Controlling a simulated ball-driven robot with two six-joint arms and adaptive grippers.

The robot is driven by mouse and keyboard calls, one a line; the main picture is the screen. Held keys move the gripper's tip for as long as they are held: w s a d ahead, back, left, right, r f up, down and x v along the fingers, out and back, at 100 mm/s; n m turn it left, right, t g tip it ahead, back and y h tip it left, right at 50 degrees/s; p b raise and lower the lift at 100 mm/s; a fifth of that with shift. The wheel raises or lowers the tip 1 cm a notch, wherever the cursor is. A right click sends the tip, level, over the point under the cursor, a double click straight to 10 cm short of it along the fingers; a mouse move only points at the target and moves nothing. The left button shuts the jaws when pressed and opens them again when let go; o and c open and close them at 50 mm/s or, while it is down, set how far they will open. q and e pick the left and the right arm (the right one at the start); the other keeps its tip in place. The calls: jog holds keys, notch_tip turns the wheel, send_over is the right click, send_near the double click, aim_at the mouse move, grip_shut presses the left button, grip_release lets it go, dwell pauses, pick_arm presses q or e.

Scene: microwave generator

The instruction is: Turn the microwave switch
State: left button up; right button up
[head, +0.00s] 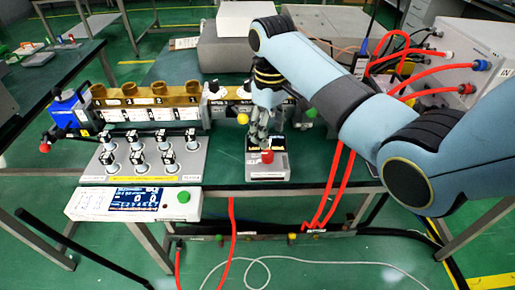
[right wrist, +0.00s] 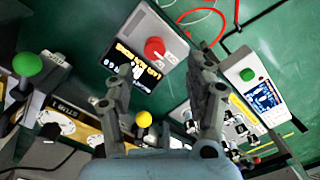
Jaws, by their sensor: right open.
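My right gripper (head: 262,138) points down over the box, just behind the knob in the head view. In the right wrist view the red knob (right wrist: 154,47) shows beyond and between the tips of my right gripper (right wrist: 160,65). Its fingers are apart with nothing between them. I cannot tell whether a finger touches the box. My left gripper is not in view.
A panel of several small switches (head: 150,158) and a control box with a blue screen (head: 132,202) stand to the left. A brass waveguide (head: 140,95) runs behind. Red hoses (head: 338,185) hang at the right of the box. A yellow knob (right wrist: 144,119) is near my fingers.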

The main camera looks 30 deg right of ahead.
aim_at(268, 153)
jog(key=f, duration=0.6)
jog(key=w+f+b, duration=0.1)
jog(key=f, duration=0.2)
jog(key=shift+d+f, duration=0.2)
jog(key=shift+d, duration=0.1)
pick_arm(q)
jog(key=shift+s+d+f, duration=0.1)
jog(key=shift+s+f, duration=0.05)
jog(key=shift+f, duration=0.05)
pick_arm(e)
grip_shut()
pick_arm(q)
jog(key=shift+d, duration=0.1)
